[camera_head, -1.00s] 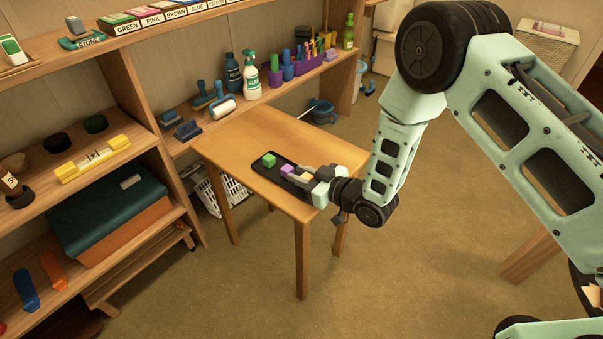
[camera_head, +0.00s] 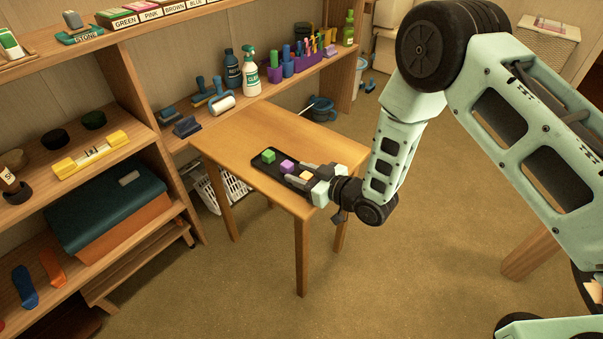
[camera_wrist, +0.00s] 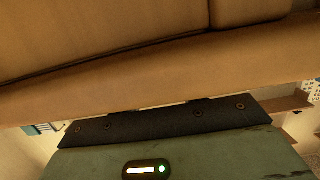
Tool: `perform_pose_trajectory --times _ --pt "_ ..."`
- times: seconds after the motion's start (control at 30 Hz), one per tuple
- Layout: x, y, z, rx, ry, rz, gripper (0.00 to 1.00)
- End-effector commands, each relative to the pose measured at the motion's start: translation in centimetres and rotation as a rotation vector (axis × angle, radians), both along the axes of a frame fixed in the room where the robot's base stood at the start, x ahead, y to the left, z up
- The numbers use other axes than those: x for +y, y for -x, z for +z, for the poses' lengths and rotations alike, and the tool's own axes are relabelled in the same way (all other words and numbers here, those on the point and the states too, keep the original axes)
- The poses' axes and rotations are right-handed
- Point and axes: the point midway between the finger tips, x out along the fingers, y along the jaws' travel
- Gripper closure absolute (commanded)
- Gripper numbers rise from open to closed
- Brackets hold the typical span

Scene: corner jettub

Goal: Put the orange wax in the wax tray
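The black wax tray (camera_head: 273,169) lies on the small wooden table in the head view. A green wax block (camera_head: 268,156) and a purple wax block (camera_head: 287,166) sit in it, from the far end towards the middle. The orange wax (camera_head: 306,175) shows at the near right end of the tray, between the fingers of my gripper (camera_head: 302,174). The fingers reach low over that end and lie on both sides of the orange block. Whether they press on it, and whether it rests on the tray floor, is too small to tell. The wrist view shows neither wax nor fingertips.
The wooden table (camera_head: 240,138) is bare around the tray. A shelf behind it holds a spray bottle (camera_head: 250,72), a roller (camera_head: 222,104) and purple holders. The left shelves carry a yellow level (camera_head: 92,152) and a teal box (camera_head: 105,203). Open floor lies in front.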

Motion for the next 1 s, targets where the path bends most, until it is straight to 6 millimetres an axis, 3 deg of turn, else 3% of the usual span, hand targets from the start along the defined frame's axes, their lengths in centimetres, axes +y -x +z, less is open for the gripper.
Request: perform_pose_trajectory --times 0.47,1.0 --pt "-0.9 0.6 0.3 0.000 0.001 -0.001 0.50" --pt "-10.2 7.8 2.6 0.004 0.002 -0.003 0.50"
